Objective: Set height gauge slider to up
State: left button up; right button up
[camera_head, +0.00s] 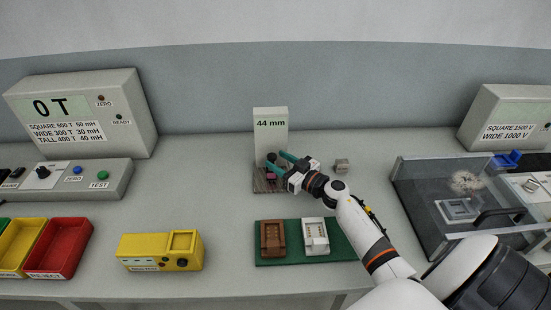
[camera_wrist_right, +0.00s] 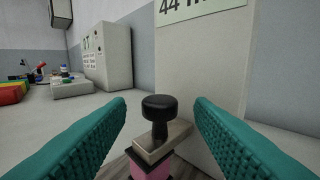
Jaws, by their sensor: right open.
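The height gauge (camera_head: 270,130) is an upright pale panel at the back middle of the table, with a green display reading 44 mm. Its slider has a black round knob (camera_wrist_right: 160,105) on a metal arm (camera_wrist_right: 163,142), low in front of the panel. A pink piece (camera_wrist_right: 151,167) is under the arm; whether they touch I cannot tell. My right gripper (camera_wrist_right: 160,118) is open, its teal fingers on either side of the knob and apart from it. In the head view the right gripper (camera_head: 280,162) reaches the gauge's base from the right. My left gripper is not in view.
A small grey block (camera_head: 341,165) lies right of the gauge. A green mat (camera_head: 284,252) with brown and white fixtures lies in front. A yellow device (camera_head: 160,252) and red bin (camera_head: 57,248) are left. A clear-walled box (camera_head: 440,190) stands right, near my arm.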

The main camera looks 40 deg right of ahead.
jog(key=shift+x, duration=0.9)
grip_shut()
notch_tip(320, 180, up, 3)
jog(key=p, duration=0.4)
jog(key=shift+r, duration=0.15)
grip_release()
jog(key=shift+s, duration=0.1)
